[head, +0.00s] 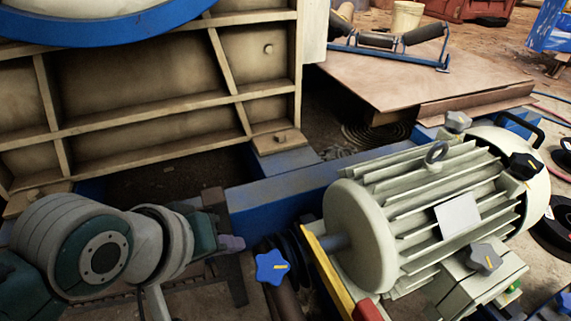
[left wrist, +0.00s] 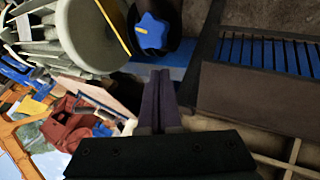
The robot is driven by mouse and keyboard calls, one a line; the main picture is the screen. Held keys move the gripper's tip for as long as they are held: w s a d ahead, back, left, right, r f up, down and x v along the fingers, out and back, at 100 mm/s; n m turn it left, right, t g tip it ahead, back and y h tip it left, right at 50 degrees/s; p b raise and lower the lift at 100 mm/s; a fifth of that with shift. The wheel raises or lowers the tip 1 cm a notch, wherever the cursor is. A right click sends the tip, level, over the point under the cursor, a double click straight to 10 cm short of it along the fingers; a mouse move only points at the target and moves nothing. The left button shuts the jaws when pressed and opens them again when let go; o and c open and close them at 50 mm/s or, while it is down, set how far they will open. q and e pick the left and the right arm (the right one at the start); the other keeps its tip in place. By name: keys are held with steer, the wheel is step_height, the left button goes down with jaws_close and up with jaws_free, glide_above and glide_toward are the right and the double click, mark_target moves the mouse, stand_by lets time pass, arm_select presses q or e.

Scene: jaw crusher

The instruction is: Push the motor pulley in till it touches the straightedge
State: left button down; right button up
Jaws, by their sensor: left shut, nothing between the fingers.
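The motor pulley (head: 296,247) is a dark grooved wheel on the shaft of the pale motor (head: 362,232), partly hidden. A blue star knob (head: 271,267) sits in front of it; the knob also shows in the left wrist view (left wrist: 153,33). A yellow bar with a red end, which looks like the straightedge (head: 328,272), stands between pulley and motor body. Whether the pulley touches it, I cannot tell. My left gripper (head: 234,243) is shut and empty, just left of the knob and pulley. Its closed fingers (left wrist: 160,103) point toward the knob in the left wrist view. My right gripper is out of view.
A blue beam (head: 285,190) runs behind the pulley. The ribbed cream crusher frame (head: 150,85) rises at the back left. A dark slotted part (left wrist: 255,90) lies right of the fingers in the left wrist view. Other star knobs (head: 486,258) sit around the motor.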

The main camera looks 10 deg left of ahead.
mark_target(273, 243)
arm_select(q)
steer(key=b+x, duration=0.7)
steer(key=x, duration=0.2)
steer(key=shift+w+f+b, duration=0.1)
steer(key=shift+f+b, duration=0.1)
steer(key=shift+b, duration=0.15)
steer(key=shift+w+d+r, duration=0.1)
steer(key=shift+d, duration=0.05)
steer(key=shift+w+d+p, duration=0.25)
steer(key=shift+d+p, duration=0.15)
steer(key=shift+d, duration=0.05)
steer(key=shift+w+d, duration=0.2)
